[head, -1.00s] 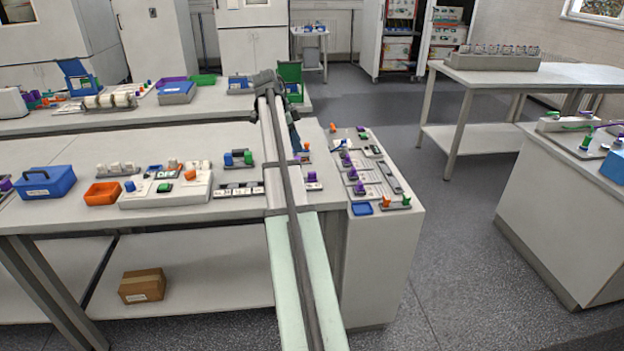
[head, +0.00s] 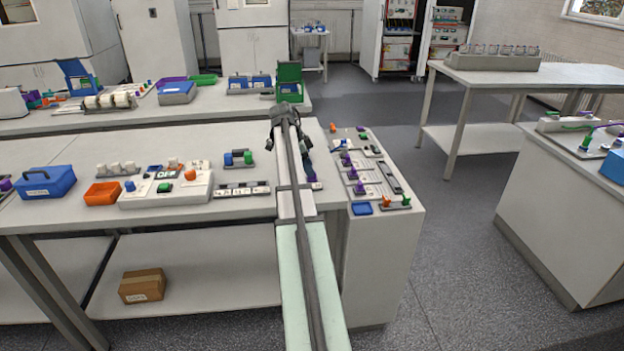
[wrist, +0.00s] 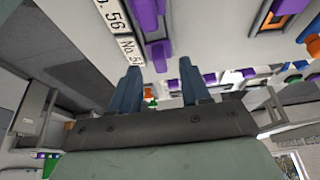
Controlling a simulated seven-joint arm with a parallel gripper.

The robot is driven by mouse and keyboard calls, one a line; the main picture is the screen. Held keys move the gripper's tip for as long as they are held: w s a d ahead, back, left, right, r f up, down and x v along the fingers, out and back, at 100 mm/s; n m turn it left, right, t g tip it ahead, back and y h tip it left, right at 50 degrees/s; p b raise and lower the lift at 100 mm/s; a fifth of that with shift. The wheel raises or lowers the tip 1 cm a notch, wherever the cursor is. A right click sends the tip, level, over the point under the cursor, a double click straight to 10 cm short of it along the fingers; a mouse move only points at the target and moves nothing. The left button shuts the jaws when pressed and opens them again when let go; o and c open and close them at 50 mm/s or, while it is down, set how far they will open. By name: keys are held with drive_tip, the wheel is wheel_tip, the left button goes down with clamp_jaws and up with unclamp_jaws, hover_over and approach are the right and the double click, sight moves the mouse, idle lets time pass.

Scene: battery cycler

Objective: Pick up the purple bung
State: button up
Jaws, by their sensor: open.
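Several purple pieces show, and I cannot tell which is the bung. More purple pieces (head: 360,187) stand on the side bench's grey plates. My gripper (head: 307,147) hangs over the bench's right end. In the wrist view my gripper (wrist: 159,64) is open, with its two blue-grey fingers apart. Nothing is held.
A white device (head: 140,195) with coloured knobs, an orange tray (head: 102,193) and a blue box (head: 45,183) stand left on the bench. A small blue tray (head: 361,209) is at the side bench's front.

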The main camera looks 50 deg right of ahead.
sight(312, 178)
drive_tip(key=shift+x, duration=1.2)
clamp_jaws()
